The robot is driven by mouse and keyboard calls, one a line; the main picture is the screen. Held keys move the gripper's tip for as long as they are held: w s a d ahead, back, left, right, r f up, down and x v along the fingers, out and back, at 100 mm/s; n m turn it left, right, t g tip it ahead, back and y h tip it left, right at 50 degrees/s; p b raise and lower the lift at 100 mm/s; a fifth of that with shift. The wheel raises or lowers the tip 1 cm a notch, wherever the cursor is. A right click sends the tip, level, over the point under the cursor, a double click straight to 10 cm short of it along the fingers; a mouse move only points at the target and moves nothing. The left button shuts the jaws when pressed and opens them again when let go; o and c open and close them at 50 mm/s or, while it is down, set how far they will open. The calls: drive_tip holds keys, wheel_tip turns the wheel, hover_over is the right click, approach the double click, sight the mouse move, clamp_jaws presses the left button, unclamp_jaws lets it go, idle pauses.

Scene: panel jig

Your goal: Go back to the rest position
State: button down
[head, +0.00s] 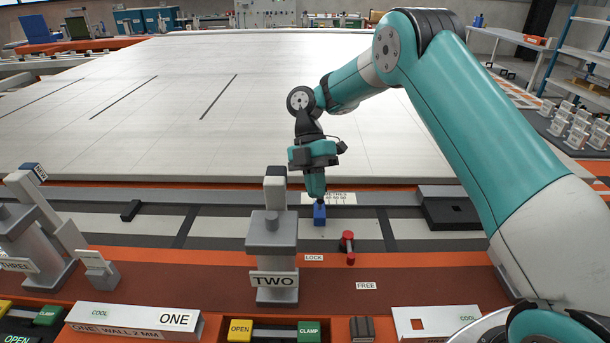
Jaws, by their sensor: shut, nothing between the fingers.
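My gripper (318,198) is teal and dark grey and points down near the middle of the head view. Its fingers are shut and hold nothing. The tips are just above or at the top of a small blue block (319,215) on the grey strip. I cannot tell whether they touch it. My arm reaches in from the right and bends down at the wrist.
A grey clamp post labelled TWO (273,245) stands left of my gripper. A red lever (348,246) sits to the right, between LOCK and FREE labels. A large pale panel (180,100) lies behind. OPEN (240,330) and CLAMP (308,331) buttons are in front.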

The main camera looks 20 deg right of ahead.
drive_tip(key=s+d+r+m+t, duration=0.25)
drive_tip(key=s+m, duration=0.25)
drive_tip(key=m, duration=0.3)
drive_tip(key=s+d+r+m+t+h, duration=0.1)
drive_tip(key=s+d+r+m+t, duration=0.2)
drive_tip(key=s+m, duration=0.45)
drive_tip(key=s+d+r+m+t, duration=0.15)
drive_tip(key=s+m+t, duration=0.3)
drive_tip(key=m, duration=0.55)
drive_tip(key=s+a+r+n+g+y, duration=0.1)
drive_tip(key=s+a+r+n+y, duration=0.1)
drive_tip(key=a, duration=0.4)
drive_tip(key=s+a+r+n+g+y+p, duration=0.1)
drive_tip(key=s+a+r+n+y, duration=0.1)
drive_tip(key=s+a+r+n, duration=0.3)
drive_tip(key=s+a+r, duration=0.1)
drive_tip(key=s+a, duration=0.1)
drive_tip(key=shift+s+a+r+g, duration=0.2)
drive_tip(key=shift+s+g, duration=0.1)
